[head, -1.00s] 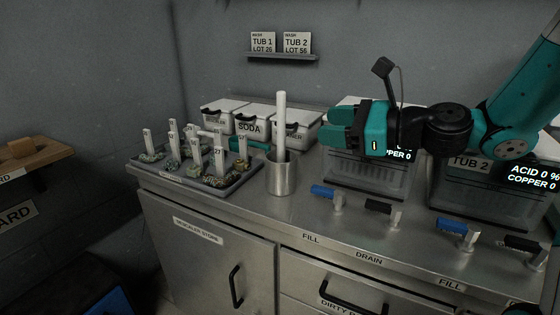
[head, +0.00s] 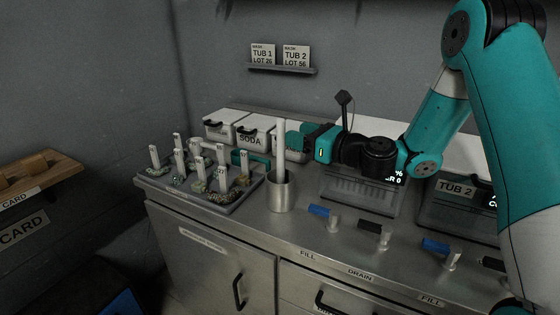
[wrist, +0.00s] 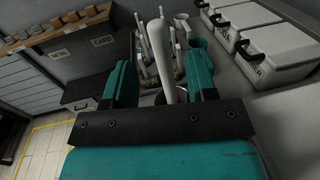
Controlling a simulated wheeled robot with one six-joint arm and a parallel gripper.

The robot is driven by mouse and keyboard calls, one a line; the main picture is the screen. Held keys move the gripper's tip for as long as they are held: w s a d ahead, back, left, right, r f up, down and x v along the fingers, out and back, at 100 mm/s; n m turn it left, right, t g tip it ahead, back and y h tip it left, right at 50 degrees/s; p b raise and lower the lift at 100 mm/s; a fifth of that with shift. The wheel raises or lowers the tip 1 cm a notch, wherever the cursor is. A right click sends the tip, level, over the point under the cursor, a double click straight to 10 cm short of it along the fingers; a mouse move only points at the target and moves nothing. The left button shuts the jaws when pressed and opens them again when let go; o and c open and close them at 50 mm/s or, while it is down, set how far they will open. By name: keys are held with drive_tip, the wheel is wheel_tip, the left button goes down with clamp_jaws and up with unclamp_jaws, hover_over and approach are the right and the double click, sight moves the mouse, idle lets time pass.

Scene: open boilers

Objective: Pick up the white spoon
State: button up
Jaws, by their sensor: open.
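The white spoon (head: 281,150) stands upright in a metal cup (head: 280,194) on the counter, with its lower end hidden inside. My gripper (head: 291,141) is open, level with the upper part of the spoon and right at it in the head view. In the wrist view the spoon's pale handle (wrist: 160,52) rises between the two teal fingers of my gripper (wrist: 160,68), with visible room on both sides. The cup is mostly hidden behind the gripper in the wrist view.
A grey tray (head: 205,208) with several white-tagged pieces lies left of the cup. White lidded bins, one marked SODA (head: 252,132), stand behind. Tubs and taps with blue (head: 320,210) and black handles are to the right. A wooden rack (head: 40,172) is far left.

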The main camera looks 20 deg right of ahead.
sight(281, 132)
drive_tip(key=x, duration=0.2)
drive_tip(key=p+x, duration=0.1)
drive_tip(key=x, duration=0.1)
drive_tip(key=p+x, duration=0.1)
drive_tip(key=x, duration=0.1)
drive_tip(key=shift+f, duration=0.4)
clamp_jaws()
